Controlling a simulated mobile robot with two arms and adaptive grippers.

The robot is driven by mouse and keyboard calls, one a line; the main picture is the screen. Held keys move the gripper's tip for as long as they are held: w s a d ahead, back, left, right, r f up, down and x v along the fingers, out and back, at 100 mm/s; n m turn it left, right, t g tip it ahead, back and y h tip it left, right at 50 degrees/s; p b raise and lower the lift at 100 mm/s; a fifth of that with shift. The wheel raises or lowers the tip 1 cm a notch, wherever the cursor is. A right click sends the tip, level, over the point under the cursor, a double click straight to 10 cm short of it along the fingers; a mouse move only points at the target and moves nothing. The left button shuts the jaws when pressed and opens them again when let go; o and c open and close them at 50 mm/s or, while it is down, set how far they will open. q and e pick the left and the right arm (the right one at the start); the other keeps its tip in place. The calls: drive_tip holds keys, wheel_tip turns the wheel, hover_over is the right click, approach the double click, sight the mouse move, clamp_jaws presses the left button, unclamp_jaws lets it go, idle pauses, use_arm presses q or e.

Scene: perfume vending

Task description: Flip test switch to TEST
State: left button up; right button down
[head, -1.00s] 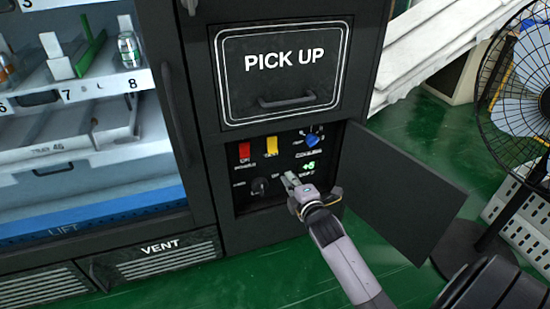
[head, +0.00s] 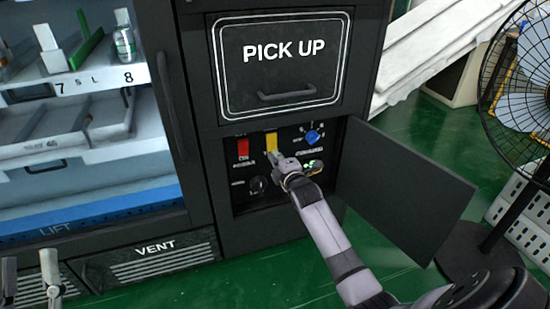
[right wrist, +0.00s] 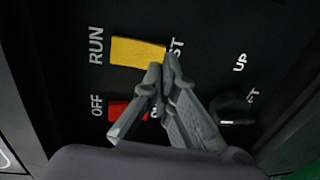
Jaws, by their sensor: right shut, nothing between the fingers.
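The yellow test switch (head: 271,141) sits on the black control panel behind the open lower door. In the right wrist view the yellow switch (right wrist: 136,51) lies between the word RUN and a partly hidden label ending in ST. My right gripper (head: 274,156) is shut and empty, with its tips at the lower part of the yellow switch. In the right wrist view its closed tips (right wrist: 161,64) overlap the switch's edge on the ST side; contact is unclear. My left gripper (head: 29,280) shows at the bottom left, its fingers apart.
A red switch (head: 243,149) is left of the yellow one, and a blue knob (head: 312,137) is to the right. A black knob (head: 258,185) is below. The open panel door (head: 405,195) stands to the right. A fan (head: 515,90) is at far right.

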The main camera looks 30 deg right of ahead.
use_arm(q)
drive_tip(key=s+r+t, duration=0.1)
drive_tip(key=s+r+t+h, duration=0.1)
drive_tip(key=s+r, duration=0.1)
drive_tip(key=shift+a+b, duration=0.2)
drive_tip(key=shift+b, duration=0.1)
use_arm(e)
drive_tip(key=shift+x, duration=0.95)
